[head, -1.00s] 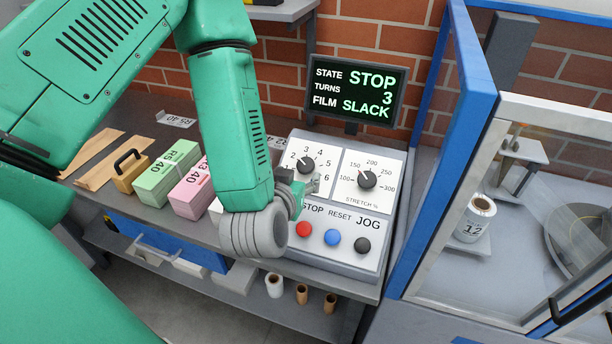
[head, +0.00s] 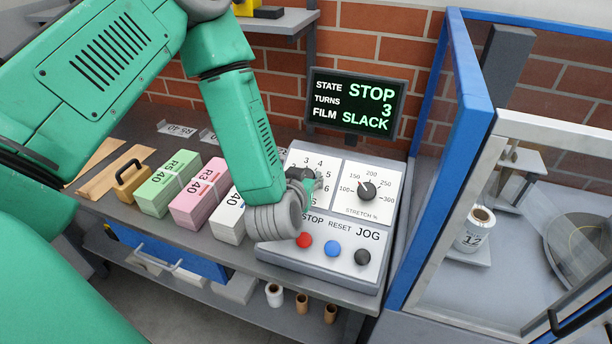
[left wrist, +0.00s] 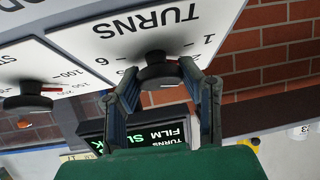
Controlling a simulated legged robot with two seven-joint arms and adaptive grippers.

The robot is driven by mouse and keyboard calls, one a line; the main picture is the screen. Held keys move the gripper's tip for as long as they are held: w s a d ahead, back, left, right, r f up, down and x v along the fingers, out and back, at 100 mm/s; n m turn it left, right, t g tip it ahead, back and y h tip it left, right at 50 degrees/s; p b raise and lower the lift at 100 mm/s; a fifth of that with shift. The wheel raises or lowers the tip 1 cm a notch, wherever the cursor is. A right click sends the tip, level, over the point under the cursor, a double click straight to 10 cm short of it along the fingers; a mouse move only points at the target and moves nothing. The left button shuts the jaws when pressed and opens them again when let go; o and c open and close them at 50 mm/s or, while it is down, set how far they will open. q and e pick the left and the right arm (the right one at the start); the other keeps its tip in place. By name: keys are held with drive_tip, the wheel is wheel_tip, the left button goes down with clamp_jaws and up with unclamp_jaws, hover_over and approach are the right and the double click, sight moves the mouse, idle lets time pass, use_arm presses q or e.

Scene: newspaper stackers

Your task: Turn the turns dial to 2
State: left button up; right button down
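The turns dial is a black knob (left wrist: 158,72) on a white plate marked TURNS, seen upside down in the left wrist view. Its numbers are partly hidden. In the head view my arm and gripper hide most of the dial. My left gripper (left wrist: 159,68) is open, with one finger on each side of the knob. I cannot tell whether the fingers touch it. In the head view my left gripper (head: 308,183) is at the turns plate (head: 325,163). The display (head: 355,103) reads STOP, TURNS 3, FILM SLACK. My right gripper is not in view.
The stretch dial (head: 367,191) is just right of the turns dial. Red (head: 304,240), blue (head: 333,248) and black (head: 362,257) buttons sit below. Banded paper stacks (head: 200,190) stand left on the bench. A blue-framed enclosure (head: 455,150) stands right.

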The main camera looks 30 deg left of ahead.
use_arm(q)
drive_tip(key=shift+n, duration=0.4)
drive_tip(key=o, duration=1.2)
drive_tip(key=shift+c, duration=0.2)
drive_tip(key=shift+s, duration=0.15)
drive_tip(key=v, duration=0.7)
drive_tip(key=shift+d, duration=0.2)
